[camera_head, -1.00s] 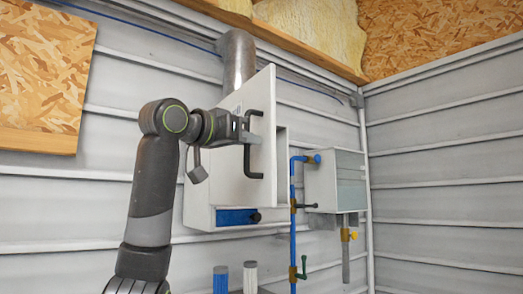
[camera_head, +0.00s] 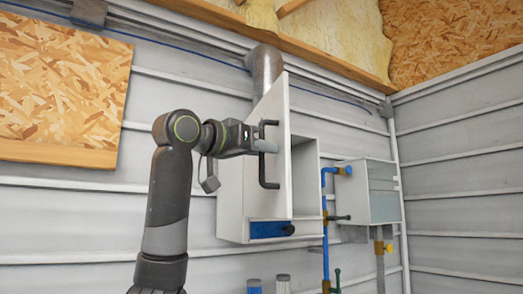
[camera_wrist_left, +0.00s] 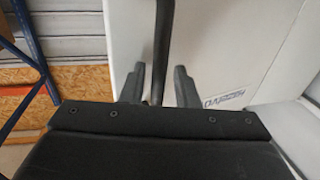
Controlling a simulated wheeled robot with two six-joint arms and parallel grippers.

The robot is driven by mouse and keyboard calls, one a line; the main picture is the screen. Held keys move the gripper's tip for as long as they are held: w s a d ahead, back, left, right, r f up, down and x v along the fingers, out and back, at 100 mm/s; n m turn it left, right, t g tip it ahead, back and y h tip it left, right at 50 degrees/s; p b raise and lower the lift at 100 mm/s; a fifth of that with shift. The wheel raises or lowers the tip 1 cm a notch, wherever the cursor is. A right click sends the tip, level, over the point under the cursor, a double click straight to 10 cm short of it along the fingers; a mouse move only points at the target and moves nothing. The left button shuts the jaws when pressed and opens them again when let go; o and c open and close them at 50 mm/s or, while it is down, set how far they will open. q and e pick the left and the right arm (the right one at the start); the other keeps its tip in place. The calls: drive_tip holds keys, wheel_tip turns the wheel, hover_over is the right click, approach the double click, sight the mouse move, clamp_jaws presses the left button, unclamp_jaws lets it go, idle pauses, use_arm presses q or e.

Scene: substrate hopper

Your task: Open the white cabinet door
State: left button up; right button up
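The white cabinet (camera_head: 232,200) hangs on the wall, and its door (camera_head: 284,100) stands partly open, swung out toward me, with some of the interior showing to its right. A black bar handle (camera_head: 262,177) is on the door. My left gripper (camera_head: 265,146) is at the handle. In the left wrist view the handle (camera_wrist_left: 162,45) runs between the two fingertips of that gripper (camera_wrist_left: 160,88), with a small gap on each side, so the fingers look open around it. The door's white face (camera_wrist_left: 225,50) also fills much of that view. My right gripper is not in view.
A blue drawer-like panel (camera_head: 271,229) with a black knob is below the door. To the right are a blue pipe (camera_head: 325,235) with valves and a grey box (camera_head: 372,190). A wooden board (camera_head: 60,90) is on the wall at left.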

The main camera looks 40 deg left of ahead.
use_arm(q)
drive_tip(key=shift+f, duration=0.1)
drive_tip(key=s+a+b, duration=0.1)
drive_tip(key=s+b, duration=0.1)
drive_tip(key=s, duration=0.6)
drive_tip(key=s+a+b, duration=0.2)
drive_tip(key=s+b, duration=0.1)
drive_tip(key=s, duration=0.6)
drive_tip(key=shift+a, duration=0.3)
